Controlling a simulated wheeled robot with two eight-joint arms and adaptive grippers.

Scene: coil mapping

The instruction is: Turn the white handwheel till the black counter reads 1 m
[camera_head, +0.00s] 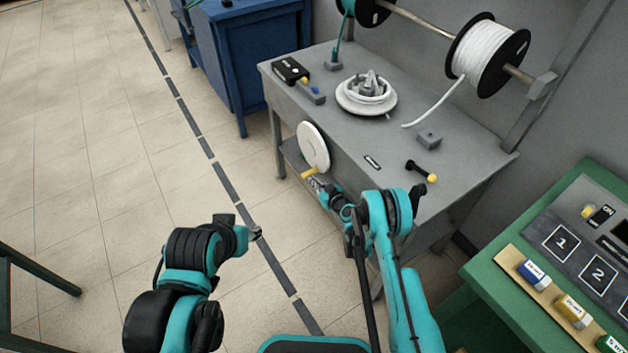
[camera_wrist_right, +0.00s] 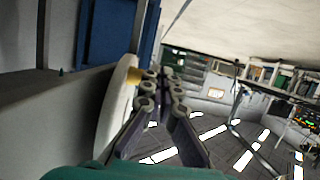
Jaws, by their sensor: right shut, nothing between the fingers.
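The white handwheel (camera_head: 313,146) is on the front of the grey bench, with a yellow knob (camera_head: 308,173) low on its rim. My right gripper (camera_head: 316,184) is just below the knob. In the right wrist view the gripper (camera_wrist_right: 160,75) is shut and empty, its fingertips beside the yellow knob (camera_wrist_right: 135,75) and the white wheel's edge (camera_wrist_right: 118,105); I cannot tell whether they touch. The black counter (camera_head: 290,70) sits on the bench's left end; its reading is too small to make out. My left gripper (camera_head: 256,233) hangs over the floor, its fingers unclear.
A white coil former (camera_head: 366,96) stands on the bench (camera_head: 345,125). A spool of white cable (camera_head: 482,58) hangs behind it, its loose end over the bench. A black lever with a yellow ball (camera_head: 432,178) is at right. A green table (camera_head: 535,240) and blue cabinet (camera_head: 262,55) flank the bench.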

